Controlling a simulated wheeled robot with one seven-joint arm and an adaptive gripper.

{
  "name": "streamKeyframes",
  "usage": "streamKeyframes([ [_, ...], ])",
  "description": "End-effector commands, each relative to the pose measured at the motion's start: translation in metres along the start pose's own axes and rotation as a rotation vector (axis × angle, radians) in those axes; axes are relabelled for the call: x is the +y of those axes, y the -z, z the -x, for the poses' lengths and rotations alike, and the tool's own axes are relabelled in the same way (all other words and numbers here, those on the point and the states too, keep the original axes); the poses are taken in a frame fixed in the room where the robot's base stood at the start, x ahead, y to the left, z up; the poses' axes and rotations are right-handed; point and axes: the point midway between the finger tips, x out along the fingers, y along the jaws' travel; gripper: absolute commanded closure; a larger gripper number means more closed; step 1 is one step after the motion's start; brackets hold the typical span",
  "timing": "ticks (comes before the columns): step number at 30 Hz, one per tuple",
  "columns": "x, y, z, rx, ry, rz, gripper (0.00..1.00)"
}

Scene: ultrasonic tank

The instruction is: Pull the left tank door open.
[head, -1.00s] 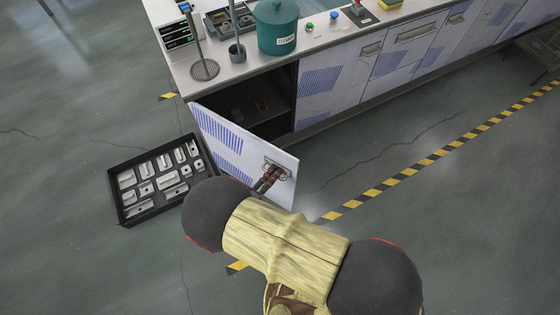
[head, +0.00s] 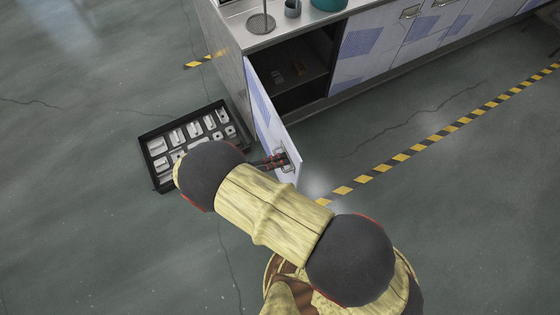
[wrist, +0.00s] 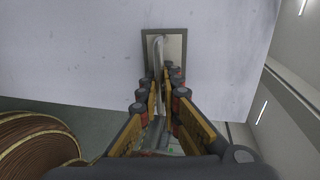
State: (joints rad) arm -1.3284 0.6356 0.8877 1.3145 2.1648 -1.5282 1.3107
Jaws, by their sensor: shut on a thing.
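The left tank door (head: 262,108) stands swung well out from the cabinet, with the dark inside of the cabinet (head: 300,72) showing behind it. The door's pale face also fills much of the wrist view (wrist: 90,55). Its handle (head: 284,158) is a metal bar in a framed recess, and it shows in the wrist view (wrist: 158,52). My gripper (wrist: 162,92) is shut on the handle, with its fingers on both sides of the bar. In the head view my gripper (head: 278,160) is small and partly hidden by my arm.
A black tray (head: 150,172) of metal parts lies on the floor left of the door, close to my arm. The counter (head: 238,32) holds a stand, a grey cup (head: 292,9) and a teal pot (head: 328,3). Open floor (head: 430,230) lies to the right, crossed by yellow-black tape (head: 400,157).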

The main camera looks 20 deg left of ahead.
Motion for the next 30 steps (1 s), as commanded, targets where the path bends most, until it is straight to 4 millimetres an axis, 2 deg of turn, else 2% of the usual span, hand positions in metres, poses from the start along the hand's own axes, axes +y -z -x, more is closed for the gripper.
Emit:
streamKeyframes([
  [12,0.0,-0.002,0.001,0.002,-0.002,-0.003,1.0],
  [13,0.0,-0.002,0.001,0.002,-0.002,-0.003,0.93],
  [16,0.0,-0.002,0.0,0.003,-0.001,-0.003,0.88],
  [24,0.0,-0.001,0.001,0.003,-0.001,-0.002,0.88],
  [30,0.0,-0.002,0.02,0.002,-0.001,-0.004,0.88],
])
